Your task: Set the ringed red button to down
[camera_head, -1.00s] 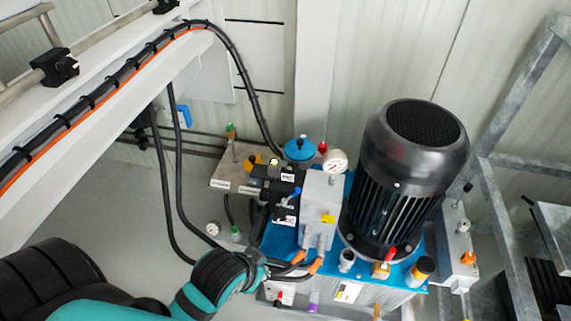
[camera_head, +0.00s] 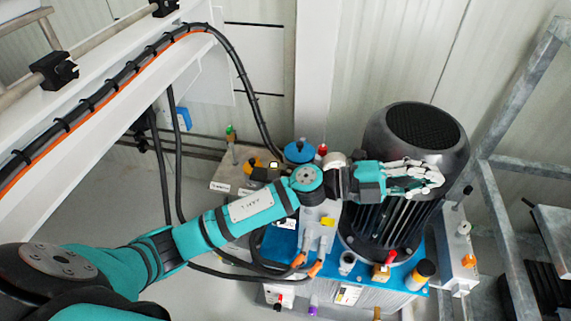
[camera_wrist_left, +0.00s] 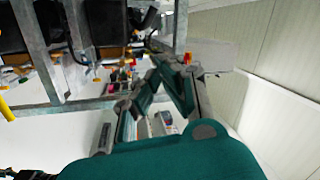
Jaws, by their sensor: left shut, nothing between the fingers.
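No ring shows clearly around any red part, so I cannot tell which one is the ringed red button. A red knob (camera_head: 322,150) stands beside the blue cap at the back of the pump unit. A red part (camera_head: 391,257) sits at the front of the blue plate, below the motor. A small red spot (camera_head: 279,301) shows low on the front. My left gripper (camera_head: 438,178) is shut and empty, in front of the black motor in the picture and apart from these red parts. Its fingers (camera_wrist_left: 168,78) also show in the left wrist view. My right gripper is out of view.
The black motor (camera_head: 385,222) stands on a blue plate (camera_head: 405,279). A blue cap (camera_head: 299,151) is beside the red knob. Grey metal framing (camera_head: 503,213) bounds the right. A white beam with cables (camera_head: 95,110) crosses the upper left. Hoses (camera_head: 172,130) hang below it.

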